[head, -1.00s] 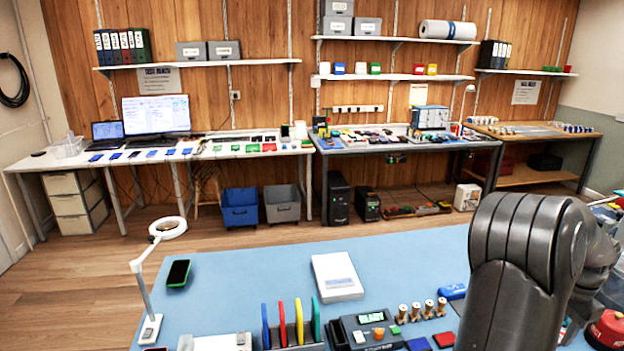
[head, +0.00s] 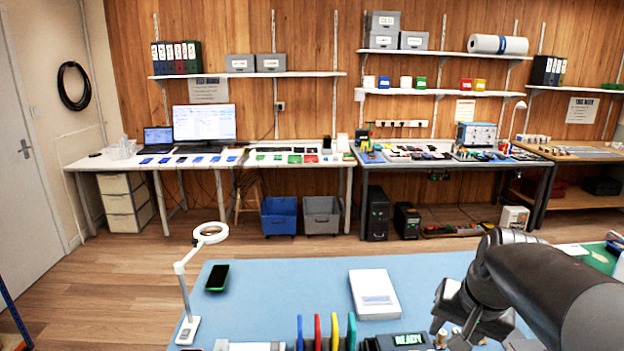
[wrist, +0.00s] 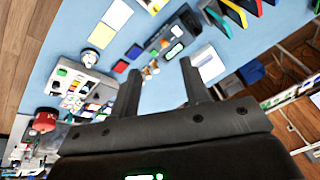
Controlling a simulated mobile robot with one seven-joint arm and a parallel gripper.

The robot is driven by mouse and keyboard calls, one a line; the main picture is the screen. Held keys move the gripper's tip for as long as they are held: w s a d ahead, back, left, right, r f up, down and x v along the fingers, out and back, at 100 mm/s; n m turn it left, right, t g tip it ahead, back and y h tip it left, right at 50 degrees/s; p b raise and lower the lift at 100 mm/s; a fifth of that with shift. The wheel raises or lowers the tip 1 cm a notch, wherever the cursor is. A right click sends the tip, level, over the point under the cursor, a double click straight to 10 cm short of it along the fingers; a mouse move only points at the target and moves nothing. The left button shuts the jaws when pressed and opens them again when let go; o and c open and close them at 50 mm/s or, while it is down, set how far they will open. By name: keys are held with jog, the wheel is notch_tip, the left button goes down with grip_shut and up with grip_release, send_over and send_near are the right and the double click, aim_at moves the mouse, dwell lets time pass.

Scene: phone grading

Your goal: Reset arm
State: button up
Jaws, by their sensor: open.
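Beyond the fingers, a device with a lit display (wrist: 177,31) lies on the mat. In the head view this display (head: 409,339) reads READY. A phone (head: 217,277) with a dark screen and green edge lies on the mat, beside a white ring lamp (head: 209,234). A white box (head: 374,293) lies near the middle.
Upright coloured dividers (head: 334,328) stand at the bench's near edge and show in the wrist view (wrist: 236,12). A red round object (wrist: 45,120) is at the wrist view's left. A long white table (head: 110,160) and shelves line the back wall. Wooden floor (head: 130,282) lies open at left.

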jog(key=s+a+n+t, duration=0.1)
jog(key=s+a+n, duration=0.4)
jog(key=s+a, duration=0.3)
jog(key=a, duration=0.3)
jog(key=shift+s+f+n+t, duration=0.3)
jog(key=shift+t, duration=0.1)
